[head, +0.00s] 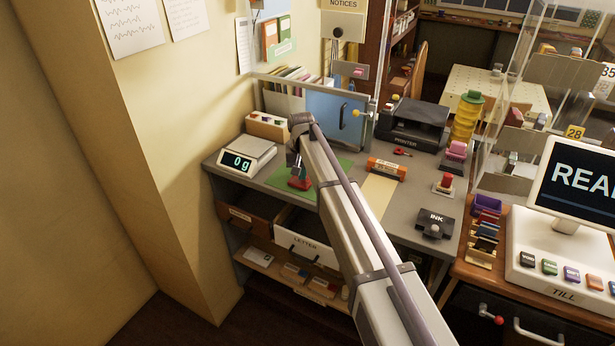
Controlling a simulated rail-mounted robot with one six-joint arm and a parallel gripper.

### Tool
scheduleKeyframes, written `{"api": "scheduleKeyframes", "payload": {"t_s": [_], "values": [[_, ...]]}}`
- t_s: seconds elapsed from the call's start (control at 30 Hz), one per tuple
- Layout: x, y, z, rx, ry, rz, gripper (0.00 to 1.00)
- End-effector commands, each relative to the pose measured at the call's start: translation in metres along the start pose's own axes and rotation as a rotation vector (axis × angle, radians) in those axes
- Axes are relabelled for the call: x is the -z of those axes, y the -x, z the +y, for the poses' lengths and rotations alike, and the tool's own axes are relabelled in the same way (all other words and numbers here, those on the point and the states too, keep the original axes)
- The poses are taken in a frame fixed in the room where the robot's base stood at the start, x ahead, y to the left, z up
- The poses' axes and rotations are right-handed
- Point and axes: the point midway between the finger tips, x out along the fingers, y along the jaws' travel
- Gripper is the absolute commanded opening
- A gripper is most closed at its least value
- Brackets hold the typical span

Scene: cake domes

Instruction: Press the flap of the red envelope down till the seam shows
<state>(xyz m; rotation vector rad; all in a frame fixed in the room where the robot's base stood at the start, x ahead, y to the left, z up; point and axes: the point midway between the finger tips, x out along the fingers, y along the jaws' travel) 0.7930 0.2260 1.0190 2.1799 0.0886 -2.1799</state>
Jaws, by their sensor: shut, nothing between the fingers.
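A small red object, apparently the red envelope (301,184), lies on the green mat (272,179) on the grey counter. Its flap and seam are too small to make out. My gripper (297,174) is shut and empty, pointing down right at the red envelope. I cannot tell whether the fingertips touch it.
A scale (247,155) reading 0 g stands left of the mat. An orange stapler-like item (387,168), a printer (413,123), a red-topped stamp (445,184) and an ink pad (435,224) stand to the right.

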Motion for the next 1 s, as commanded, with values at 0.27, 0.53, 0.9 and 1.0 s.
{"api": "scheduleKeyframes", "payload": {"t_s": [0.27,0.53,0.9,1.0], "values": [[0.0,-0.0051,0.0,0.0,0.0,0.0,0.0],[0.0,-0.0091,0.0,0.0,0.0,0.0,0.0],[-0.0001,-0.0078,0.0,0.0,0.0,0.0,0.0],[-0.0001,-0.0078,0.0,0.0,0.0,0.0,0.0]]}}
